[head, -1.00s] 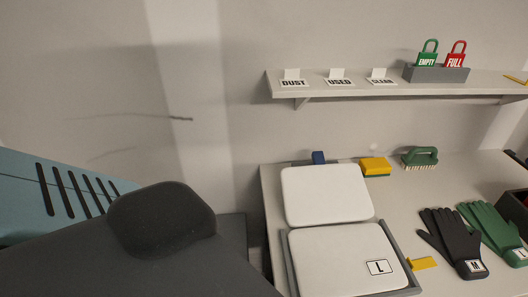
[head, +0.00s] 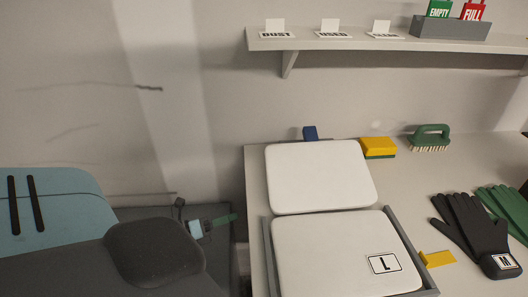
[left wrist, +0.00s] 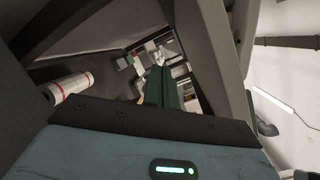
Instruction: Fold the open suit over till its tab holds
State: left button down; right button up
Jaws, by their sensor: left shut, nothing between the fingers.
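The open suit lies on the bench as two white padded halves. Its near half (head: 335,250), with an "L" label (head: 384,264), lies in a grey tray (head: 411,236). Its far half (head: 318,178) lies flat behind, beyond the tray. A small blue piece (head: 310,133) sticks out behind the far half's back edge; I cannot tell whether it is the tab. My left gripper (head: 232,218) is shut and empty, left of the bench edge and apart from the suit. Its green fingers (left wrist: 165,88) lie together in the left wrist view. My right gripper is not in view.
A yellow piece (head: 438,258) lies right of the tray. A yellow-green sponge (head: 377,148) and a green brush (head: 430,138) stand at the back. Black gloves (head: 470,225) and green gloves (head: 506,210) lie at right. A wall shelf (head: 360,43) overhangs the back.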

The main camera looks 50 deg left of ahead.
pick_arm(q)
jog(key=w+a+r+m+g+h+b, duration=0.1)
jog(key=w+a+r+m+h+b, duration=0.2)
jog(key=r+m, duration=0.55)
jog(key=w+a+r+m+g+h+b, duration=0.1)
jog(key=w+a+r+m+h, duration=0.3)
jog(key=m, duration=0.7)
jog(key=shift+h, duration=0.5)
jog(key=x, duration=0.5)
jog(key=r+x, duration=0.1)
jog(key=x, duration=0.1)
jog(key=shift+s+d+r+p, duration=0.15)
jog(key=shift+d+p, duration=0.15)
jog(key=shift+w+d, duration=0.45)
